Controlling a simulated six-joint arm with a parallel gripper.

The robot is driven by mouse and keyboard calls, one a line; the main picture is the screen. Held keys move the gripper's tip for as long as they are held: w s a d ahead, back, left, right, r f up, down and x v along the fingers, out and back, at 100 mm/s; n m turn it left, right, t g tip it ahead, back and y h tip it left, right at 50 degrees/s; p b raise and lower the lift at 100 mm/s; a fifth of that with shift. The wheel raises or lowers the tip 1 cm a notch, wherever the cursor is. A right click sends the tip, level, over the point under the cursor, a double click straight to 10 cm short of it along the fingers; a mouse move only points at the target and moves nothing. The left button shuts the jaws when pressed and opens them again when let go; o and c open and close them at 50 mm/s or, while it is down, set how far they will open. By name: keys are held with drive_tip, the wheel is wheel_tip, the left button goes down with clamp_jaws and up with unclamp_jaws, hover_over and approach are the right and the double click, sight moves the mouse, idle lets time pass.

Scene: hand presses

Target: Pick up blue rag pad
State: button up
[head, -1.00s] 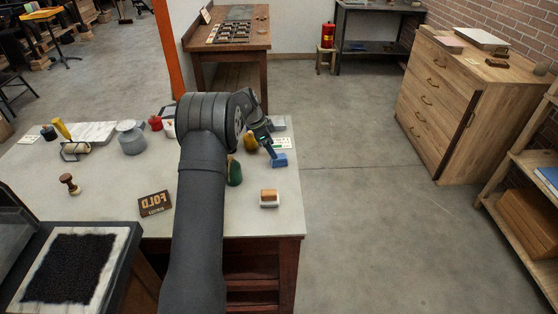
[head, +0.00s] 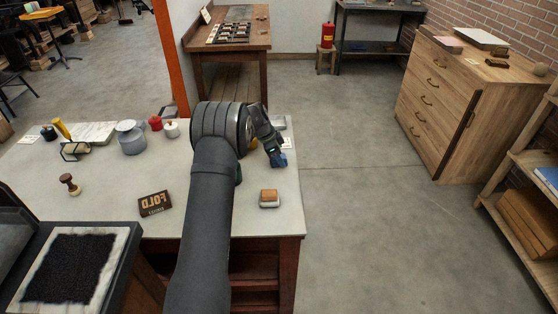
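The blue rag pad (head: 281,161) lies near the right edge of the pale worktable (head: 110,205), partly covered by my gripper. My gripper (head: 276,157) points down at the pad, with its fingertips at or just above it. I cannot tell whether they touch it. The fingers are small and dark here, so their opening cannot be made out.
A small brown-topped block (head: 269,198) stands in front of the pad. A yellow item and a green item are mostly hidden behind my arm. A grey block (head: 278,122) and a white card (head: 286,143) lie behind the pad. The floor to the right is clear.

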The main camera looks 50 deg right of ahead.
drive_tip(key=shift+c, duration=1.2)
